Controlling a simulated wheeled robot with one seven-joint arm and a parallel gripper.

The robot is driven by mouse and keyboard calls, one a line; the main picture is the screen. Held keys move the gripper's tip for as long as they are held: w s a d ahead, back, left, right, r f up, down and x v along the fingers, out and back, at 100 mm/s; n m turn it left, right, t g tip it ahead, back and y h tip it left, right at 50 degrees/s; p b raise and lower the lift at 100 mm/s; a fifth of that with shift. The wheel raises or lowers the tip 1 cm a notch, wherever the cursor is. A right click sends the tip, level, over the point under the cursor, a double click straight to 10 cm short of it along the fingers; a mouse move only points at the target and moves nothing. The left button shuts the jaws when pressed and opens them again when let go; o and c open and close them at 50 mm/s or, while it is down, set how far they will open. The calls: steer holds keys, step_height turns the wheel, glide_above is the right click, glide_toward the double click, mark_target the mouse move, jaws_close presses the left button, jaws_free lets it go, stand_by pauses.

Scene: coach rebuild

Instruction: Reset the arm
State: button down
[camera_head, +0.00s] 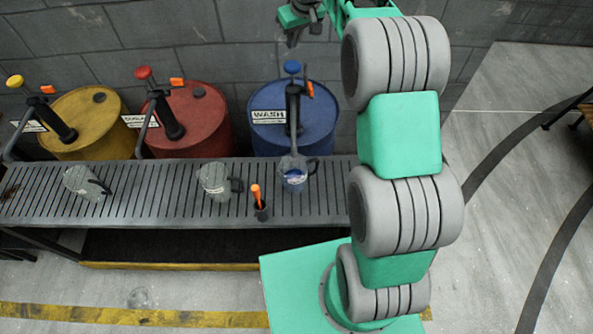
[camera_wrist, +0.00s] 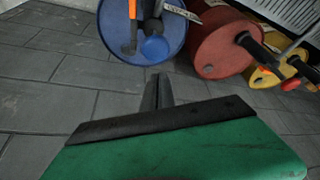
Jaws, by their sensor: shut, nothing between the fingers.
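My arm rises in front of the head camera and bends over at the top. My gripper (camera_head: 293,38) is at the top of the head view, raised above the blue drum (camera_head: 322,130) and in front of the grey block wall. In the wrist view my gripper (camera_wrist: 158,80) points toward the wall and the drums, with its fingers together and nothing between them. It touches nothing that I can see.
Red (camera_head: 195,125) and yellow (camera_head: 85,125) drums stand behind.

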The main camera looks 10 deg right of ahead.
step_height(320, 180, up, 2)
steer(key=shift+p, duration=0.4)
steer(key=s+d+f+m+g, duration=0.2)
steer(key=s+f+m+g, duration=0.2)
steer(key=s+f, duration=0.95)
steer(key=s+r+t+h+b, duration=0.1)
steer(key=s+r, duration=0.2)
steer(key=s, duration=0.8)
steer(key=s+r, duration=0.2)
steer(key=s, duration=0.8)
step_height(320, 180, up, 8)
steer(key=a+t, duration=0.2)
steer(key=t, duration=0.1)
steer(key=shift+w+f+b, duration=0.25)
steer(key=shift+w+b, duration=0.1)
steer(key=shift+b, duration=0.05)
